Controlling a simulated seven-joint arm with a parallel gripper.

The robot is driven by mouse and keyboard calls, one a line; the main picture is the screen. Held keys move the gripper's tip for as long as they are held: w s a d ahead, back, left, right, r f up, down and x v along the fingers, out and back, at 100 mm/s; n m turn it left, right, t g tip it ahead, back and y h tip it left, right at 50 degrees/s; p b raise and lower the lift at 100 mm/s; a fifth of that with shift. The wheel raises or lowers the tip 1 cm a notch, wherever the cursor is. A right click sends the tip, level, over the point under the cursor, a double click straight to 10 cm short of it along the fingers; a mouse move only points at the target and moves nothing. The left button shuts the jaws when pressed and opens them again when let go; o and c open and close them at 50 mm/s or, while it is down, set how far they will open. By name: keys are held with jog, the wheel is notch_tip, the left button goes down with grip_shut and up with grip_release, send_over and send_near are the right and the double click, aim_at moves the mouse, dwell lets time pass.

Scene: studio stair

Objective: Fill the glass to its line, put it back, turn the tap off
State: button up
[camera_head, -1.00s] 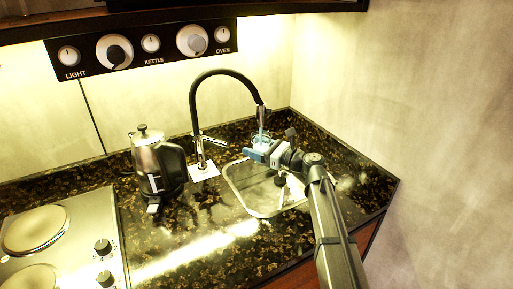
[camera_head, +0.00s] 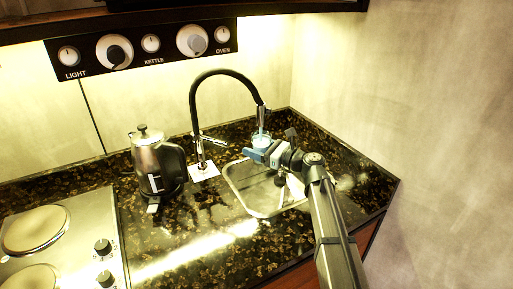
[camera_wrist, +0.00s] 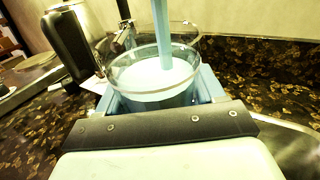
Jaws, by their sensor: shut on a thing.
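My gripper (camera_head: 258,154) is shut on the glass (camera_head: 262,141) and holds it under the spout of the tap (camera_head: 195,110), above the sink (camera_head: 240,185). In the wrist view the clear glass (camera_wrist: 124,77) stands roughly upright between the blue fingers. A pale blue stream of water (camera_wrist: 162,30) runs down into it. The water surface (camera_wrist: 155,92) shows below the rim. I cannot make out the line on the glass. The tap's lever (camera_head: 214,140) sticks out to the right of its base.
A steel kettle (camera_head: 153,165) stands left of the tap; it also shows in the wrist view (camera_wrist: 72,42). A hob (camera_head: 70,245) lies at the far left. The dark speckled counter (camera_head: 205,235) is clear in front of the sink. A wall rises behind and at the right.

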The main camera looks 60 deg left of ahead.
aim_at(264, 151)
dwell(0.4)
jog(key=s+d, duration=0.2)
jog(key=d, duration=0.4)
jog(key=shift+s, duration=0.25)
jog(key=shift+w, duration=0.1)
dwell(0.6)
jog(key=shift+m+t+y, duration=0.3)
jog(key=shift+m+t, duration=0.1)
jog(key=shift+t, duration=0.2)
jog(key=w+d, duration=0.2)
jog(key=w, duration=0.1)
jog(key=w+d+r, duration=0.1)
jog(key=shift+w, duration=0.3)
jog(key=s+d+g, duration=0.1)
jog(key=s+d, duration=0.3)
jog(key=d, duration=1)
jog(key=shift+n, duration=0.3)
jog(key=shift+w+f, duration=0.15)
jog(key=shift+f, duration=2.15)
